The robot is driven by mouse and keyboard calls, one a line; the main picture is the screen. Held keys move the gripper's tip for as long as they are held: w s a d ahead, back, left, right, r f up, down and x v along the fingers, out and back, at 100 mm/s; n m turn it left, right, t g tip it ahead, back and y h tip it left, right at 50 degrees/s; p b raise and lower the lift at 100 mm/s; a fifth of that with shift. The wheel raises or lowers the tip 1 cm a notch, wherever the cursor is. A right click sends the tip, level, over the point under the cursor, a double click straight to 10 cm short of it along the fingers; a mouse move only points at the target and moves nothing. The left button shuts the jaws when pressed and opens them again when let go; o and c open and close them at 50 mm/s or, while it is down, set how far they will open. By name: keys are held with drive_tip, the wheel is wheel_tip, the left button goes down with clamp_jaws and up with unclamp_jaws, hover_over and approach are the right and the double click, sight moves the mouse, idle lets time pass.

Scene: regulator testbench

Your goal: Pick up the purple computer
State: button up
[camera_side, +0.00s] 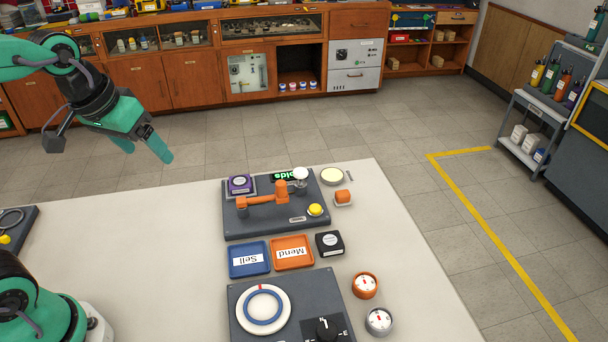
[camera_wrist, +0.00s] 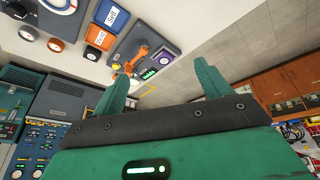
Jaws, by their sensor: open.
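The purple computer (camera_side: 241,184) is a small square purple box with a round pale dial on top. It sits at the back left corner of the dark grey test board (camera_side: 232,223), behind the orange pipe assembly (camera_side: 262,198). In the wrist view the purple computer (camera_wrist: 163,59) shows between the fingers, well beyond them. My gripper (camera_side: 142,148) is green, open and empty. It is raised, to the left of the test board and apart from the computer. In the wrist view my gripper (camera_wrist: 163,72) has both fingers spread wide.
A blue Sell tray (camera_side: 234,270) and an orange Mend tray (camera_side: 278,264) lie in front of the board. A black box (camera_side: 329,243) and round gauges (camera_side: 365,285) stand to the right. A yellow knob (camera_side: 315,210) is on the board. The table's left middle is clear.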

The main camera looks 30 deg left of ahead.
drive_tip(key=w+f+n+g, duration=0.2)
drive_tip(key=w+f+n, duration=0.15)
drive_tip(key=w, duration=0.85)
drive_tip(key=n+g, duration=0.2)
drive_tip(key=n, duration=0.1)
hover_over(239, 181)
wheel_tip(239, 181, down, 11)
drive_tip(key=shift+d+r, duration=0.1)
drive_tip(key=shift+w+f+n, duration=0.15)
drive_tip(key=shift+f+n, duration=0.1)
drive_tip(key=shift+f, duration=0.05)
drive_tip(key=shift+f, duration=0.1)
drive_tip(key=shift+f, duration=1.25)
drive_tip(key=shift+f, duration=2.55)
